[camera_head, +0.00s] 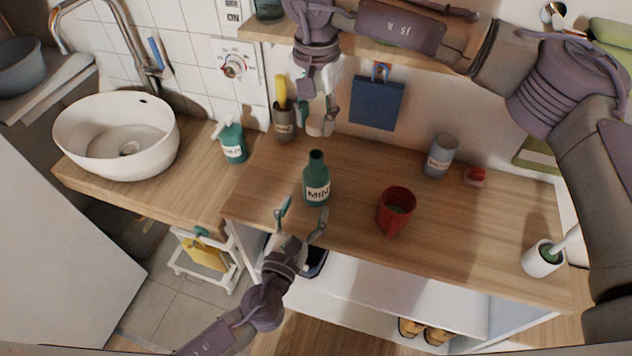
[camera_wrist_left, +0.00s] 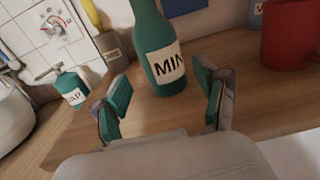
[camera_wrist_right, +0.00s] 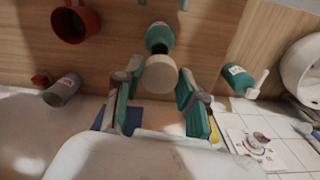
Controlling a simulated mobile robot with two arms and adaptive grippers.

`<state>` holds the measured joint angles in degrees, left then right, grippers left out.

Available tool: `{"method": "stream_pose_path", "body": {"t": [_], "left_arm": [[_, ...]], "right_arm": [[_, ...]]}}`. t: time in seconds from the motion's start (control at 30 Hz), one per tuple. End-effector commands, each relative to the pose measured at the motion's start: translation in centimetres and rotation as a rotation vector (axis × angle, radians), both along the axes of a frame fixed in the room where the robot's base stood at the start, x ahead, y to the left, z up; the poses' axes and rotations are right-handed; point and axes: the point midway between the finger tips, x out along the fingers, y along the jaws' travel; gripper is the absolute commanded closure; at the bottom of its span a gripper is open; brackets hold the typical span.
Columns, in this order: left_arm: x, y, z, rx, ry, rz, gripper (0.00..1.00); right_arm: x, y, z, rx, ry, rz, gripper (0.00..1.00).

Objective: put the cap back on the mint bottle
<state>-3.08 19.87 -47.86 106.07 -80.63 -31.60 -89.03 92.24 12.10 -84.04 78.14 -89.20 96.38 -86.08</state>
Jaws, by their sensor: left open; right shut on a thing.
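The green mint bottle (camera_head: 316,186) stands upright and uncapped on the wooden counter, its white label facing the front. My left gripper (camera_head: 302,216) is open just in front of the bottle; in the left wrist view the bottle (camera_wrist_left: 158,50) stands beyond and between the spread fingers, not gripped. My right gripper (camera_head: 316,118) is shut on the pale round cap (camera_wrist_right: 160,74), above and behind the bottle. In the right wrist view the bottle (camera_wrist_right: 159,38) shows just beyond the cap, with its dark mouth visible. The cap is clear of the bottle.
A red mug (camera_head: 396,208) stands right of the bottle. A grey-blue can (camera_head: 440,156) and small red object (camera_head: 475,176) are further back. A cup with a yellow item (camera_head: 284,122) and a soap dispenser (camera_head: 232,142) are at left. A white cup (camera_head: 541,260) stands at right.

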Motion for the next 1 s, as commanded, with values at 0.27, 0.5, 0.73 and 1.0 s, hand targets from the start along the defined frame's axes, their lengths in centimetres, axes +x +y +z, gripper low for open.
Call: {"method": "stream_pose_path", "body": {"t": [0.27,0.5,0.73,1.0], "left_arm": [[5.1,-1.7,0.2,-0.002,-0.004,0.002,0.27],[8.7,-2.8,0.1,-0.002,-0.002,0.002,0.27],[10.1,-3.2,0.1,-0.003,0.000,0.002,0.27],[10.1,-3.3,0.1,-0.003,0.000,0.002,0.27]], "right_arm": [[0.0,0.0,0.0,0.000,0.000,0.000,0.71],[0.0,0.0,0.0,0.000,0.000,0.000,0.71],[0.0,0.0,0.0,0.000,0.000,0.000,0.71],[0.0,0.0,0.0,0.000,0.000,0.000,0.71]]}}
